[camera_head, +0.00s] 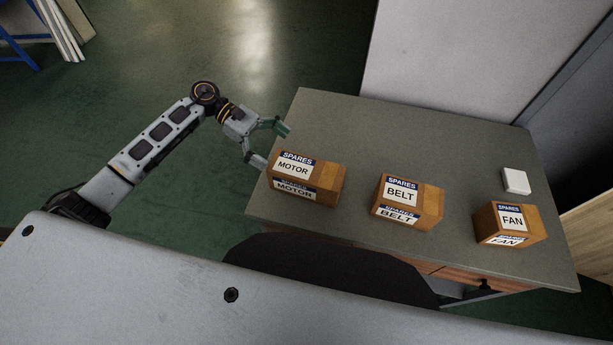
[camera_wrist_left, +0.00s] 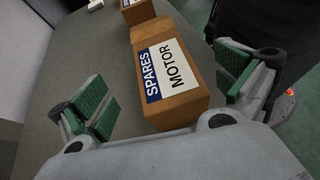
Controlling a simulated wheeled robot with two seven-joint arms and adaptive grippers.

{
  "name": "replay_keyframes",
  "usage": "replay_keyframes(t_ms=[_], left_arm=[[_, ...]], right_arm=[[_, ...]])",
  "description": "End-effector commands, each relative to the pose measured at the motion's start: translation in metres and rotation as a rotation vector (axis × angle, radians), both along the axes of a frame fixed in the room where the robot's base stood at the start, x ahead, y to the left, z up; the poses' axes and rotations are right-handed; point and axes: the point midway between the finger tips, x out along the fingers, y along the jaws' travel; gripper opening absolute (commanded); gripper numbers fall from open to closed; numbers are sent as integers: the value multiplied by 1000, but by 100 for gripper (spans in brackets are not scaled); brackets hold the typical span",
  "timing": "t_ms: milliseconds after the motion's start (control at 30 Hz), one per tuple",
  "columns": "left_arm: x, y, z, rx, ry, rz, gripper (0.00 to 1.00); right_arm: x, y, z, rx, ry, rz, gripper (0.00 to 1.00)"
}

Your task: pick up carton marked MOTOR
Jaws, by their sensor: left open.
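The carton marked MOTOR (camera_head: 327,180) is a brown box with a white and blue SPARES label. It stands at the left end of the grey table (camera_head: 400,128). My left gripper (camera_head: 274,147) is open at the table's left edge, just left of the carton. In the left wrist view the MOTOR carton (camera_wrist_left: 185,110) lies ahead of and between the spread green-padded fingers (camera_wrist_left: 168,92), with gaps visible on both sides. The fingers do not appear to touch it. My right gripper is not in view.
A BELT carton (camera_head: 428,204) and a FAN carton (camera_head: 526,231) stand to the right on the same table. A small white block (camera_head: 516,181) lies behind the FAN carton. A dark chair back (camera_head: 320,268) is at the table's front.

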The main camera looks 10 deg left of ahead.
Motion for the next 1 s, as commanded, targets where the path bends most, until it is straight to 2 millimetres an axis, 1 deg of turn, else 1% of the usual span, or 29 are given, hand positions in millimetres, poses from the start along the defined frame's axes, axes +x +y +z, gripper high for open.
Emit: replay_keyframes(t_ms=[100, 233, 367, 567, 767, 867, 1000], left_arm=[[-4, -14, -6, -3, 1, -1, 100], [-6, -24, -11, -2, 2, 0, 100], [-7, -29, -14, -1, 0, 0, 100], [-7, -29, -14, -1, 0, 1, 100], [-7, -31, -15, -1, 1, 0, 100], [-8, -35, -17, -2, 1, 0, 100], [-11, -47, -22, -3, 2, -1, 100]], right_arm=[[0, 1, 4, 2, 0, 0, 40], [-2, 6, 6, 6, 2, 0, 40], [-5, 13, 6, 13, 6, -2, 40], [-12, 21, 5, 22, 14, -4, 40], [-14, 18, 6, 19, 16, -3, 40], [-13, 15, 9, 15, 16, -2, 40], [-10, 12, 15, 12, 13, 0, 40]])
